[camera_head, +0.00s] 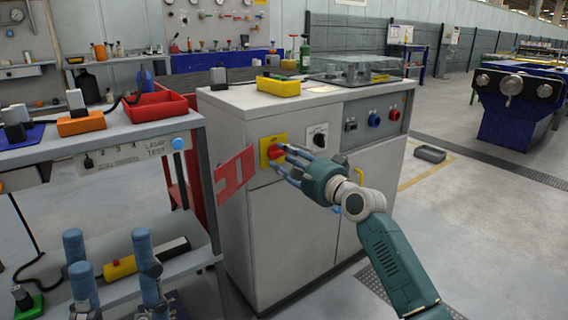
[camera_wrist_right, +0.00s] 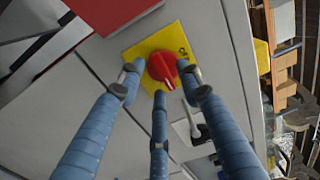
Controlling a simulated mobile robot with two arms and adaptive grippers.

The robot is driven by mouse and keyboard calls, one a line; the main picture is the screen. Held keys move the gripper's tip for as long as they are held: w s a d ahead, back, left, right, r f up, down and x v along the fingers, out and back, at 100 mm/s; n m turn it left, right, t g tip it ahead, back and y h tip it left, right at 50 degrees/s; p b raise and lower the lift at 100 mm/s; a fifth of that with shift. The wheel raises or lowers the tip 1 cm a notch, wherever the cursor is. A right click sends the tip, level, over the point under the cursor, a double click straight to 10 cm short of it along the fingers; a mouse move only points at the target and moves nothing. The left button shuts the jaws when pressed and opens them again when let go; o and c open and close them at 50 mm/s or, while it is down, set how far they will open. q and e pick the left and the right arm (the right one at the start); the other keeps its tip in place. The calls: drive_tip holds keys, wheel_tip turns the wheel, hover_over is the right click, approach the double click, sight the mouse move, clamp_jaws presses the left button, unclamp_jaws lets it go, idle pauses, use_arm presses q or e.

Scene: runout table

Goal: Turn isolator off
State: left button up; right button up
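The isolator is a red rotary knob (camera_head: 275,151) on a yellow plate (camera_head: 265,160), on the front of a grey cabinet. In the right wrist view the knob (camera_wrist_right: 163,69) shows a raised bar, and the yellow plate (camera_wrist_right: 178,38) is tilted. My right gripper (camera_head: 283,161) is at the knob, its blue fingers spread. In the wrist view its fingertips (camera_wrist_right: 160,80) are left, right and below the knob, with small gaps apparent; contact is unclear. My left gripper (camera_head: 108,242) is low at the left, its blue fingers pointing up, apart and empty.
The cabinet (camera_head: 300,235) also carries a black switch (camera_head: 317,136) beside the knob and a blue dial (camera_head: 374,119). A red panel (camera_head: 234,174) stands out at its left edge. A workbench (camera_head: 110,134) with trays is at left. Floor at right is mostly clear.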

drive_tip(key=shift+w+a, duration=0.2)
